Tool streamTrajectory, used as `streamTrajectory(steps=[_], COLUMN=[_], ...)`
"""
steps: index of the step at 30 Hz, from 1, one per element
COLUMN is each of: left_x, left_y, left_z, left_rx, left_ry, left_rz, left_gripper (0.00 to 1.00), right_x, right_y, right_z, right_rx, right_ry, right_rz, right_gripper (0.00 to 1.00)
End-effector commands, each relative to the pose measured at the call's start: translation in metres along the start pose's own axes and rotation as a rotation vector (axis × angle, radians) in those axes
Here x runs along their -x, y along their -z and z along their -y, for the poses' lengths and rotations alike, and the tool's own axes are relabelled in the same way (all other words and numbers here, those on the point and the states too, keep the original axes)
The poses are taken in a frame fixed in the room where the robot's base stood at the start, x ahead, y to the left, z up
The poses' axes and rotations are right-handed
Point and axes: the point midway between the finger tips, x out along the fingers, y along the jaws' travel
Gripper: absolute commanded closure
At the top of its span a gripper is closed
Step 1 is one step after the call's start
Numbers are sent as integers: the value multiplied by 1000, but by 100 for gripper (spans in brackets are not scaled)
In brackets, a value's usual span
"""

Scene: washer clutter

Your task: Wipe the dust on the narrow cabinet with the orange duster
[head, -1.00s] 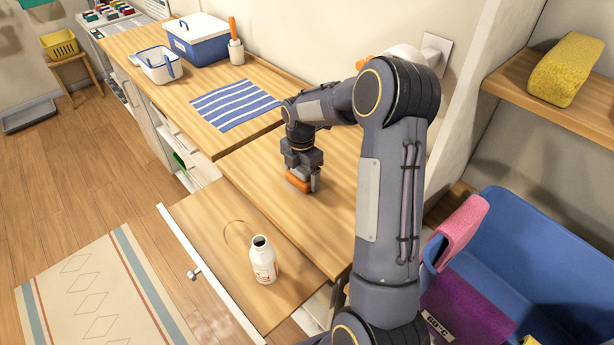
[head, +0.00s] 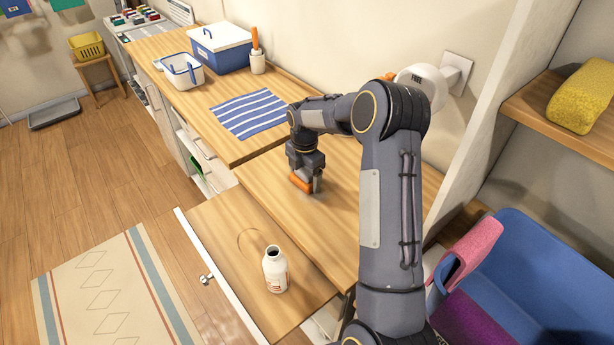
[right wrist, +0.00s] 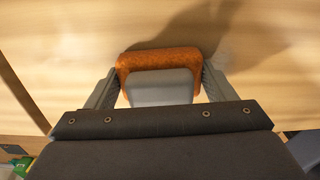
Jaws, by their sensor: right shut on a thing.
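My right gripper (head: 304,184) is shut on the orange duster (head: 299,183) and holds it down at the wooden top of the narrow cabinet (head: 258,188). The duster's orange edge (right wrist: 160,58) shows between the fingers in the right wrist view, close to or on the wood; exact contact is hard to tell. A faint pale smear, perhaps dust (right wrist: 222,54), shows beside the duster in that view. Most of the duster's underside is hidden. My left gripper is not in view.
A striped cloth (head: 250,113), white basket (head: 181,72), blue box (head: 220,52) and holder with an orange handle (head: 257,62) stand on the longer counter. A blue bin (head: 550,265) is at right.

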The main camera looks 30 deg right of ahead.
Motion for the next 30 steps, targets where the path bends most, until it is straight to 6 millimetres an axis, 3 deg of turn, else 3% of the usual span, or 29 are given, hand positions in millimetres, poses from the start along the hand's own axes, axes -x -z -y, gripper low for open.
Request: streamTrajectory(steps=[30], left_x=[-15], left_y=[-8], left_z=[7], left_rx=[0], left_ry=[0], left_rz=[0], left_gripper=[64], right_x=[-3], right_y=[4], right_z=[74], right_rx=[-2], right_ry=[7], right_rz=[-1], right_gripper=[41])
